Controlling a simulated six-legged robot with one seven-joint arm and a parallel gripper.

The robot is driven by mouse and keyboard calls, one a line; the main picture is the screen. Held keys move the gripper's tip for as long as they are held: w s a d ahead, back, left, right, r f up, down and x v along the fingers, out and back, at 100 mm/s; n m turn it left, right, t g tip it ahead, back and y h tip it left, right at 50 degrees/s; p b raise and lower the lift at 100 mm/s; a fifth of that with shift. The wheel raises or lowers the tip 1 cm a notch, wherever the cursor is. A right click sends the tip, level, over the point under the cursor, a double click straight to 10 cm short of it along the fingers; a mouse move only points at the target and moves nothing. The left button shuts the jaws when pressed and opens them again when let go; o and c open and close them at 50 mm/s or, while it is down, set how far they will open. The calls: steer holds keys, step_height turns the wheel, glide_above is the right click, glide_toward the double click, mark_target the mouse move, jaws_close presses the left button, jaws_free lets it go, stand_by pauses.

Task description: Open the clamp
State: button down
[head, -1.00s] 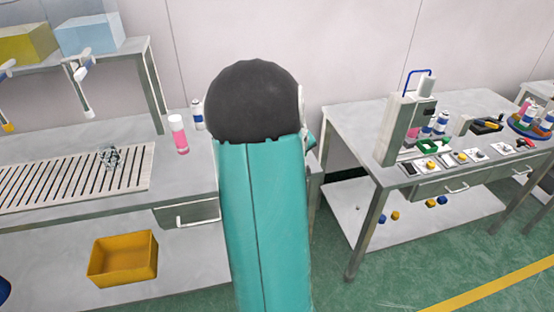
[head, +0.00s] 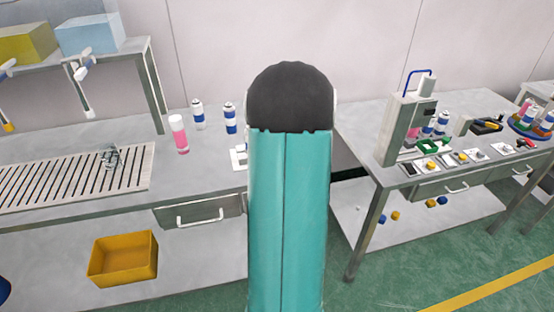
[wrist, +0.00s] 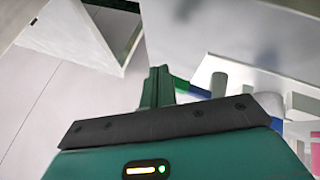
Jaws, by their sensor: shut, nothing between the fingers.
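I cannot tell for sure which part is the clamp. The white press (head: 408,125) with a blue handle and a green fixture (head: 424,149) stands upright on the right table. A white flat piece (head: 239,157), partly hidden by my arm, lies on the left table. My gripper (wrist: 160,75) shows in the wrist view with its dark green fingers together and empty. In the head view my arm hides it. Blurred white, blue and green parts (wrist: 250,90) are to the right of the fingers in the wrist view. I cannot tell whether the fingers touch them.
A pink bottle (head: 179,134) and two blue-banded cans (head: 198,115) (head: 230,118) stand on the left table (head: 60,140), beside a slotted grate (head: 75,177). A yellow bin (head: 123,258) is on its lower shelf. Small parts crowd the right table's front edge.

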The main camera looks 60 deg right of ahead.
steer(key=shift+w+d, duration=0.25)
steer(key=shift+d, duration=0.7)
steer(key=shift+w+d+r, duration=0.1)
steer(key=shift+w, duration=0.1)
